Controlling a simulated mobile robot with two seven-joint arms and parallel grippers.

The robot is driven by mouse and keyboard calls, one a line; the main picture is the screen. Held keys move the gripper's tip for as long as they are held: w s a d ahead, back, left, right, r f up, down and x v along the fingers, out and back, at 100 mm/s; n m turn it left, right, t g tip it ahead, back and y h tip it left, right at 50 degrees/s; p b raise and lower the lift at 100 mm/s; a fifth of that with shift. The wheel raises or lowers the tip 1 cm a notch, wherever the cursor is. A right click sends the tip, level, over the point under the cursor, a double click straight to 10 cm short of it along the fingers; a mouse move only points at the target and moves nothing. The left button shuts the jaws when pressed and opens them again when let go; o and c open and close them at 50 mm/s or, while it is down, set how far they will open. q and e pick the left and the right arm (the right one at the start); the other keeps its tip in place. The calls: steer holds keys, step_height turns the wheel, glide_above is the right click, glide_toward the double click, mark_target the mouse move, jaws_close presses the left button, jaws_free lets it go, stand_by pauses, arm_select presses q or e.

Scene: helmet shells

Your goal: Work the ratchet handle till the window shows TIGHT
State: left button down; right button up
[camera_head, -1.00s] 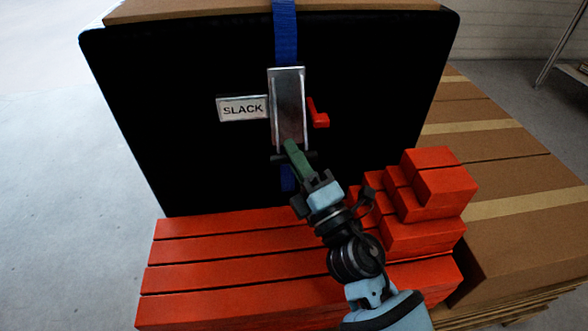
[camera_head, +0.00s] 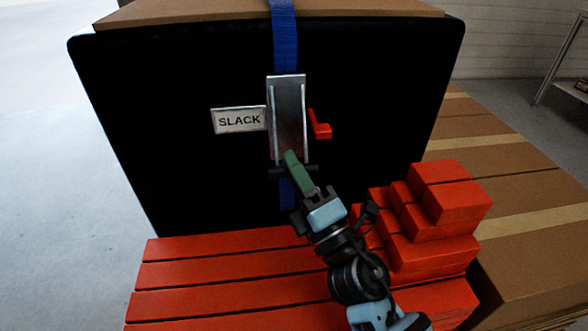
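The ratchet (camera_head: 289,115) is a metal plate on a blue strap (camera_head: 284,35) that runs down the black panel. A green grip (camera_head: 299,175) sticks out from its lower end, tilted down and right. The white window (camera_head: 239,120) left of the plate reads SLACK. A red L-shaped lever (camera_head: 319,126) is on the plate's right side. My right gripper (camera_head: 313,195) is at the lower end of the green grip and looks shut on it; its fingers partly hide that end. My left gripper is not in view.
Stacked red blocks (camera_head: 452,200) stand right of my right arm. Long red beams (camera_head: 215,270) lie in front of the black panel (camera_head: 170,130). Taped cardboard boxes (camera_head: 535,225) are at the right. Clear floor (camera_head: 50,170) lies to the left.

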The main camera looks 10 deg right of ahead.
steer(key=o, duration=0.3)
steer(key=b+v, duration=0.1)
steer(key=v, duration=0.6)
steer(key=shift+s+f, duration=0.15)
steer(key=shift+s, duration=0.2)
steer(key=shift+d, duration=0.15)
steer(key=shift+c, duration=0.4)
